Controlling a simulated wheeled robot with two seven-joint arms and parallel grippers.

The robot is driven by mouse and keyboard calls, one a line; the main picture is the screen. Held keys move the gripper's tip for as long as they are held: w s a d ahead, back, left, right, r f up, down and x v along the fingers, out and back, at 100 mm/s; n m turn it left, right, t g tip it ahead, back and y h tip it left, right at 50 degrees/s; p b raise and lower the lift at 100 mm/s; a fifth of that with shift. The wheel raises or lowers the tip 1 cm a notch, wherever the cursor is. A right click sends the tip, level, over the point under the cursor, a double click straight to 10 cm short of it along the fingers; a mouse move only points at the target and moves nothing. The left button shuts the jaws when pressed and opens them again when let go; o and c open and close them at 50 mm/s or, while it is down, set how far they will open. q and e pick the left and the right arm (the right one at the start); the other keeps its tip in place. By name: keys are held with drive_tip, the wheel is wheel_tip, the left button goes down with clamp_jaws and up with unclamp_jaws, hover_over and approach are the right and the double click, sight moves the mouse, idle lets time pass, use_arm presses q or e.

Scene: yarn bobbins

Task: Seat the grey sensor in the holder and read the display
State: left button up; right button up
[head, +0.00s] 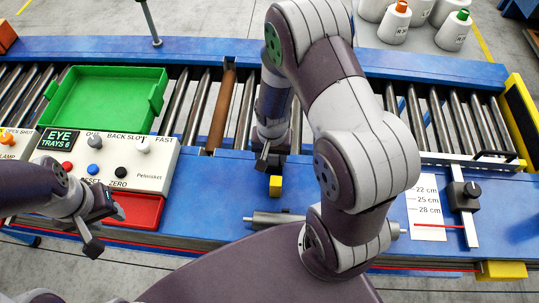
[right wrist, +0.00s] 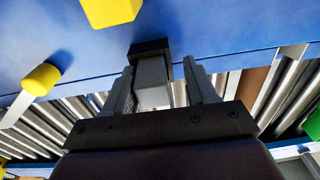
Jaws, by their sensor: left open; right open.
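In the right wrist view a light grey block (right wrist: 152,82) with a black end lies between the fingers of my right gripper (right wrist: 160,88); it looks like the grey sensor. The fingers are open, with narrow gaps beside the block. In the head view my right gripper (head: 268,157) points down at the blue bench, just behind a small yellow block (head: 275,186); the grey block is hidden there. I cannot make out the holder. The display (head: 60,139) on the white control box reads "EYE TRAYS 6". My left gripper (head: 104,229) is open and empty by the red tray (head: 140,211).
The control box (head: 150,175) carries several knobs and buttons. A green tray (head: 105,98) rests on the rollers behind it. A metal cylinder (head: 275,219) lies near the bench's front. A centimetre scale (head: 426,210) with a slider (head: 464,195) stands at right. Bobbins (head: 395,22) are behind.

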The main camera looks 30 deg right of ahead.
drive_tip(key=r, duration=0.1)
drive_tip(key=d+r+b, duration=0.1)
drive_tip(key=r, duration=0.1)
drive_tip(key=shift+r+g, duration=0.15)
drive_tip(key=shift+g, duration=0.15)
drive_tip(key=r, duration=0.2)
drive_tip(key=a+r, duration=0.1)
drive_tip(key=r, duration=0.2)
drive_tip(key=s+r, duration=0.1)
drive_tip(key=r, duration=0.2)
drive_tip(key=shift+s+a+r+b, duration=0.1)
drive_tip(key=shift+a+r+b, duration=0.1)
drive_tip(key=shift+a+b, duration=0.1)
use_arm(q)
drive_tip(key=shift+w+d+f, duration=0.25)
drive_tip(key=shift+w+f, duration=0.05)
drive_tip(key=shift+f, duration=0.3)
drive_tip(key=shift+w+d+f, duration=0.25)
drive_tip(key=shift+f, duration=0.3)
use_arm(e)
drive_tip(key=shift+w+d+r, duration=0.15)
drive_tip(key=shift+w+r, duration=0.1)
drive_tip(key=shift+r, duration=0.25)
drive_tip(key=shift+w+f, duration=0.1)
